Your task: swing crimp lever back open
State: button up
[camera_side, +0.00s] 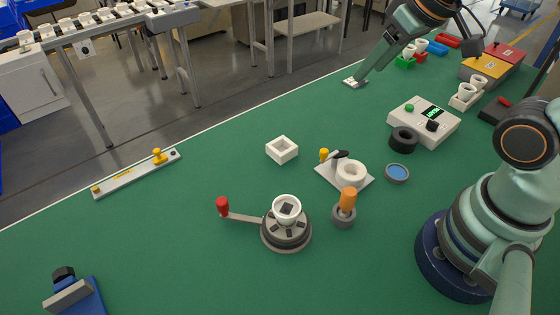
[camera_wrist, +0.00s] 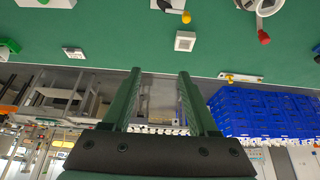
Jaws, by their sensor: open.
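The crimp fixture is a round dark-grey base (camera_side: 287,238) with a white cup-shaped part (camera_side: 286,207) seated upright in it. Its lever (camera_side: 245,217) extends left and ends in a red knob (camera_side: 222,206). In the wrist view the red knob (camera_wrist: 264,38) shows at the top right, with the fixture cut off by the frame edge. My gripper (camera_side: 364,73) is at the far side of the table, well apart from the lever, above or near a small white plate (camera_side: 352,83). In the wrist view my gripper (camera_wrist: 158,72) has its fingers apart with nothing between them.
Nearby stand a white square holder (camera_side: 282,150), a white stand with a yellow knob (camera_side: 323,154), an orange-handled tool (camera_side: 347,198) and a box with a green display (camera_side: 424,120). A grey bar (camera_side: 135,176) lies left. Green table is clear between the bar and lever.

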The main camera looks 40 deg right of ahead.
jog(key=w+a+n+g, duration=0.2)
jog(key=w+a, duration=0.3)
jog(key=a, duration=0.2)
jog(key=n+g, duration=0.4)
send_over(221, 200)
notch_tip(221, 200, down, 9)
notch_tip(221, 200, down, 11)
jog(key=shift+s+f, duration=0.1)
jog(key=shift+f, duration=0.05)
grip_shut()
dwell(0.5)
